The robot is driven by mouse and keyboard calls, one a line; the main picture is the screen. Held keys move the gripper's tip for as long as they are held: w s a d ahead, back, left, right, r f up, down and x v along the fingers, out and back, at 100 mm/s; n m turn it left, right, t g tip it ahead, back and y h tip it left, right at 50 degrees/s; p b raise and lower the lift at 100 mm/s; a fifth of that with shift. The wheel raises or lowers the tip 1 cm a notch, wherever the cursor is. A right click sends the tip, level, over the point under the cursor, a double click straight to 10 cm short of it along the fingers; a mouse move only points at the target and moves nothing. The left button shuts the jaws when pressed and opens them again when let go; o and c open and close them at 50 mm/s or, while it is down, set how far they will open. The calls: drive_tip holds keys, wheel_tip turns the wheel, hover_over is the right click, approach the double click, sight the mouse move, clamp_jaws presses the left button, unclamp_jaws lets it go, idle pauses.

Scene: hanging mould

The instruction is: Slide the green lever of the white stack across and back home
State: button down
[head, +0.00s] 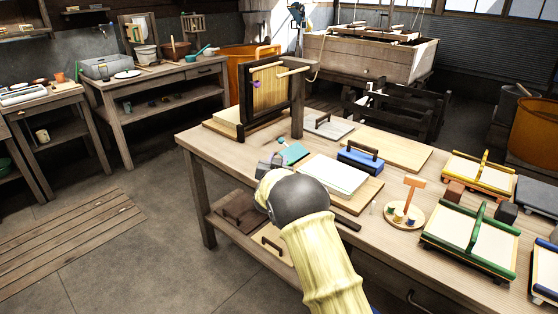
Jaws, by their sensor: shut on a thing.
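A white stack (338,174) lies flat on a wooden board on the workbench, just right of my gripper. A teal-green lever (294,153) shows at the stack's far left side, with a small knob at its far end. My gripper (272,162) is at the near left end of this green piece, low over the bench. It is shut, and the green lever is the only thing I see at its fingers. The grey wrist and yellow arm hide the contact and the near left corner of the stack.
A dark upright frame with a hanging mould (268,88) stands behind my gripper. A small wooden stand (414,188) and a green-framed tray (430,236) are farther right.

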drive_tip(key=c, duration=1.3)
unclamp_jaws()
drive_tip(key=shift+w+a+r, duration=0.1)
drive_tip(key=shift+a+r, duration=0.1)
drive_tip(key=shift+r, duration=0.05)
drive_tip(key=shift+c, duration=0.2)
drive_tip(key=shift+o, duration=1.2)
drive_tip(key=shift+w+f, duration=0.1)
drive_tip(key=shift+f, duration=0.05)
drive_tip(key=shift+d, duration=0.15)
drive_tip(key=s+a, duration=0.1)
drive_tip(key=s, duration=1.6)
drive_tip(key=shift+s+a, duration=0.2)
drive_tip(key=shift+a, duration=0.05)
drive_tip(key=shift+c, duration=0.2)
